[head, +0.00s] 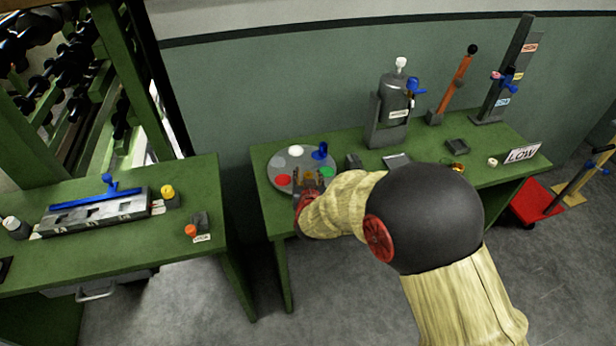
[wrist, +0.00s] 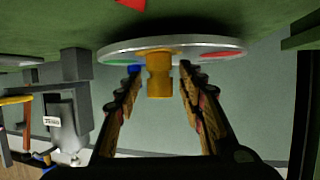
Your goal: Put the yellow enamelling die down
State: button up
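A round grey plate (head: 283,164) with coloured spots lies on the right green bench. The yellow-orange die (wrist: 158,75) stands upright on the plate's near part; the wrist view shows this upside down. My gripper (wrist: 160,72) has one finger on each side of the die, with a visible gap on both sides, so it is open. In the head view my gripper (head: 309,182) is at the plate's near edge, and the die is mostly hidden between its fingers.
A blue knobbed piece (head: 320,152) stands on the plate. A grey bottle-shaped device (head: 396,95) stands behind it to the right. Small dark blocks and a LOW sign (head: 522,154) are further right. The left bench (head: 100,255) holds a grey slotted rack (head: 96,213).

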jog(key=shift+s+r+p, duration=0.25)
jog(key=shift+r+p, duration=0.05)
jog(key=a+p+v, duration=0.1)
jog(key=p+v, duration=0.3)
jog(key=v, duration=0.7)
jog(key=s+d+r+g+y, duration=0.1)
jog(key=s+d+r+g, duration=0.15)
jog(key=r, duration=0.45)
jog(key=s+d+r+g+y, duration=0.1)
jog(key=s+d+r, duration=0.3)
jog(key=r, duration=0.2)
jog(key=s+d+r+g+h, duration=0.1)
jog(key=s+d+r+g, duration=0.1)
jog(key=s+d, duration=0.4)
jog(key=s+d+r+g+h, duration=0.1)
jog(key=s+d, duration=0.6)
jog(key=s, duration=0.8)
notch_tip(320, 180, up, 2)
jog(key=shift+d+r+g+h, duration=0.25)
jog(key=shift+g+h, duration=0.15)
jog(key=shift+g, duration=0.25)
jog(key=shift+s, duration=0.1)
